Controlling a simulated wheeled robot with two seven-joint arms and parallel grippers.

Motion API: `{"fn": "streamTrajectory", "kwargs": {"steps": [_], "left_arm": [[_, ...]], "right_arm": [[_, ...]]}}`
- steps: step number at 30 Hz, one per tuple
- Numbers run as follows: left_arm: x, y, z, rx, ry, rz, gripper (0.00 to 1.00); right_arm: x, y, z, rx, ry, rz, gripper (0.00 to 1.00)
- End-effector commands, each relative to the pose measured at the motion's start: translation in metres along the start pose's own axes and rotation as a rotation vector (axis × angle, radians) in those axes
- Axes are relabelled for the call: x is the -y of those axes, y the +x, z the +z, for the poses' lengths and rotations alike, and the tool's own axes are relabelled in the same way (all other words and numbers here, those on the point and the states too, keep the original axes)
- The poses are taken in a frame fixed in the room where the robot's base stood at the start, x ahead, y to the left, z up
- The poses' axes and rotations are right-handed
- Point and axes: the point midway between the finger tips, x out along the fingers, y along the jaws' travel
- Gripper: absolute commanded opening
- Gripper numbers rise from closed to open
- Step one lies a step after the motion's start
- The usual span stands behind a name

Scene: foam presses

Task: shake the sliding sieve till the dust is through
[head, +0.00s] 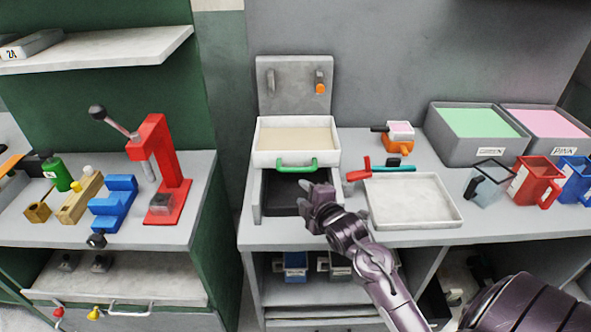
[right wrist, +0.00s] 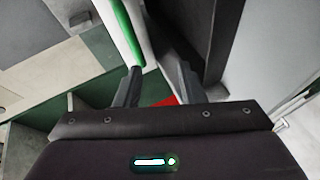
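The sliding sieve (head: 265,138) is a white-framed tray with a beige bed, on the bench below a grey back panel. Its green handle (head: 297,165) is on the front side. A dark open bin (head: 283,192) lies below and in front of the sieve. My right gripper (head: 317,190) is open and empty, over the right part of the dark bin, just in front of the handle and apart from it. In the right wrist view the green handle (right wrist: 125,32) shows beyond the left finger, outside the gap. My left gripper is not in view.
A white tray (head: 445,212) and a red-handled tool (head: 358,173) lie right of the sieve. Grey bins of green (head: 480,122) and pink (head: 543,122) material stand at the back right, with several jugs in front. A red press (head: 172,165) stands on the left bench.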

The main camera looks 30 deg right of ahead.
Motion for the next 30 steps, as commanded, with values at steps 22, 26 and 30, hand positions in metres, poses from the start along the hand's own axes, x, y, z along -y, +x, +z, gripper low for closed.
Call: {"fn": "streamTrajectory", "kwargs": {"steps": [22,26,30], "left_arm": [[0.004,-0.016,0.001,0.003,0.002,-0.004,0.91],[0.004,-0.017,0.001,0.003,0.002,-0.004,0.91],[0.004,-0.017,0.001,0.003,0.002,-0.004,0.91]], "right_arm": [[-0.037,0.081,0.013,-0.011,-0.145,0.126,0.36],[-0.037,0.088,0.013,-0.011,-0.146,0.126,0.36],[-0.036,0.089,0.013,-0.011,-0.146,0.125,0.36]]}}
